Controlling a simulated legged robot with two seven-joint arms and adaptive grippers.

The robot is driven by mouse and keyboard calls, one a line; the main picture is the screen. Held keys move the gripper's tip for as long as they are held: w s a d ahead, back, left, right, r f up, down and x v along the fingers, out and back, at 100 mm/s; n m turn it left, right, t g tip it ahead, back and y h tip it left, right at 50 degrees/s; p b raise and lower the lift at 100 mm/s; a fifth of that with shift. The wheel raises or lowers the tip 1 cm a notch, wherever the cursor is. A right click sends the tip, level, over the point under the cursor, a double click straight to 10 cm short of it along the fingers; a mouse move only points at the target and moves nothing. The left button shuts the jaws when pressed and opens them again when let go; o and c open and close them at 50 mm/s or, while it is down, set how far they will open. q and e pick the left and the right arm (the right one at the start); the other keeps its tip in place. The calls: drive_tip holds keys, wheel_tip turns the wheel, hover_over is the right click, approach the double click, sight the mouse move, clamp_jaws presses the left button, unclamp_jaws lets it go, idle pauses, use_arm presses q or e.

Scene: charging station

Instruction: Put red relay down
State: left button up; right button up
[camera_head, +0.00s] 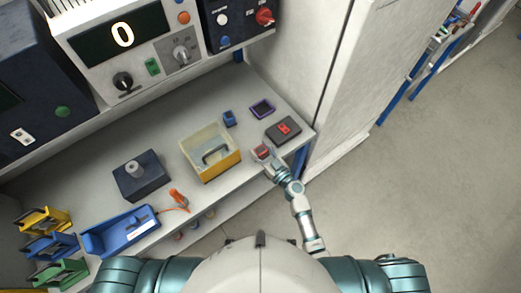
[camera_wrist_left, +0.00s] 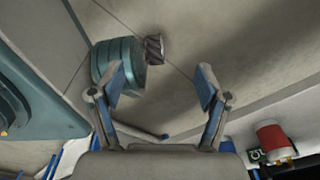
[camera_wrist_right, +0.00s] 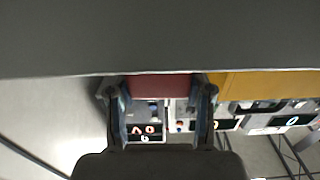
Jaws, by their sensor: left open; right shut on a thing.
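The red relay (camera_head: 262,151) is at the front edge of the workbench, just right of the yellow case. My right gripper (camera_head: 267,160) is shut on it; whether the relay touches the bench top is hard to tell. In the right wrist view the relay (camera_wrist_right: 162,87) is a dark red block between the two fingertips (camera_wrist_right: 160,95). My left gripper (camera_wrist_left: 157,85) is open and empty in the left wrist view, away from the bench; it does not show in the head view.
A yellow case (camera_head: 228,165) stands left of the relay. A dark box with a red part (camera_head: 283,130), a purple-rimmed tray (camera_head: 262,109) and a small blue item (camera_head: 230,118) lie behind it. A blue tray (camera_head: 120,232) and dark block (camera_head: 140,180) are further left.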

use_arm(q)
drive_tip(key=shift+w, duration=0.15)
drive_tip(key=shift+w+d, duration=0.1)
drive_tip(key=shift+w, duration=0.3)
use_arm(e)
drive_tip(key=shift+f, duration=0.1)
drive_tip(key=o, duration=1.2)
use_arm(q)
drive_tip(key=shift+w+r, duration=0.15)
drive_tip(key=shift+w, duration=0.15)
drive_tip(key=shift+s+r, duration=0.1)
use_arm(e)
drive_tip(key=shift+p, duration=0.3)
use_arm(q)
drive_tip(key=w+d+r+b, duration=0.2)
drive_tip(key=w+r+b, duration=0.5)
drive_tip(key=w, duration=0.5)
drive_tip(key=shift+d+r+t, duration=0.15)
drive_tip(key=shift+r+t, duration=0.25)
drive_tip(key=shift+r, duration=0.05)
use_arm(e)
drive_tip(key=v, duration=1.7)
drive_tip(key=shift+d, duration=0.3)
